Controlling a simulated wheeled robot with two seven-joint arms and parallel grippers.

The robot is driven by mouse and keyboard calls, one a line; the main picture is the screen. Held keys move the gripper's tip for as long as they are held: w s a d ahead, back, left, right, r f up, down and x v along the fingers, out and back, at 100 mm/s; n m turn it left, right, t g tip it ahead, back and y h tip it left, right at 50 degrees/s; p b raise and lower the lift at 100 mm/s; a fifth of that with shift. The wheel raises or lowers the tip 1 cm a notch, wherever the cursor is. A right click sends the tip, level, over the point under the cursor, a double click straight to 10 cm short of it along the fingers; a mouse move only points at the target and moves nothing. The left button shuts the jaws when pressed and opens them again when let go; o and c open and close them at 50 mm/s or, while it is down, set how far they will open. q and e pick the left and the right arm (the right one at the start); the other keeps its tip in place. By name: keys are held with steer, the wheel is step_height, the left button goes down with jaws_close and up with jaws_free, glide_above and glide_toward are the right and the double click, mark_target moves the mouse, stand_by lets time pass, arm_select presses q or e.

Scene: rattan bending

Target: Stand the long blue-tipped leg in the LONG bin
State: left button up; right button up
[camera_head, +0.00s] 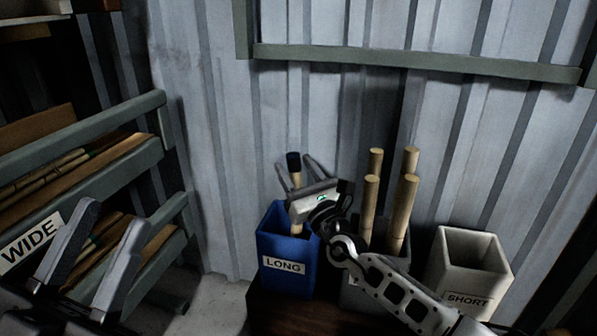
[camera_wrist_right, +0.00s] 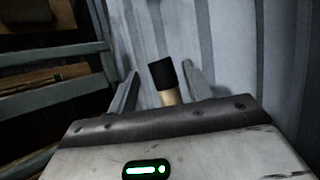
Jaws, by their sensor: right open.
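The long leg is a tan rod with a dark, nearly black tip (camera_head: 293,162). It stands in the blue LONG bin (camera_head: 287,250), leaning slightly, its lower end hidden inside. In the right wrist view its tip (camera_wrist_right: 162,75) shows between the two fingers, with gaps on both sides. My right gripper (camera_head: 297,170) is open above the LONG bin, its fingers either side of the leg's upper part. My left gripper (camera_head: 112,222) is at the lower left, its fingers apart and empty, far from the bins.
A grey bin (camera_head: 360,296) right of the LONG bin holds several plain tan rods (camera_head: 371,208). A pale SHORT bin (camera_head: 470,262) stands further right, looking empty. A rack with a WIDE label (camera_head: 30,244) holds wood pieces at the left. A corrugated metal wall (camera_head: 215,130) is behind.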

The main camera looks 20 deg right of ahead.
steer(key=shift+s+d+f, duration=0.15)
steer(key=shift+s+f, duration=0.1)
steer(key=shift+s, duration=0.25)
arm_select(q)
steer(key=f+n+y, duration=0.1)
steer(key=w+f+n+y+p, duration=0.1)
steer(key=n, duration=0.1)
steer(key=f+n+y+p, duration=0.1)
steer(key=y, duration=0.1)
steer(key=shift+w+a+n, duration=0.15)
steer(key=shift+w+n, duration=0.1)
steer(key=shift+n, duration=0.05)
arm_select(e)
steer(key=v, duration=1.4)
steer(key=shift+s, duration=0.35)
steer(key=shift+d+f, duration=0.1)
steer(key=shift+f, duration=0.05)
arm_select(q)
steer(key=shift+s, duration=0.1)
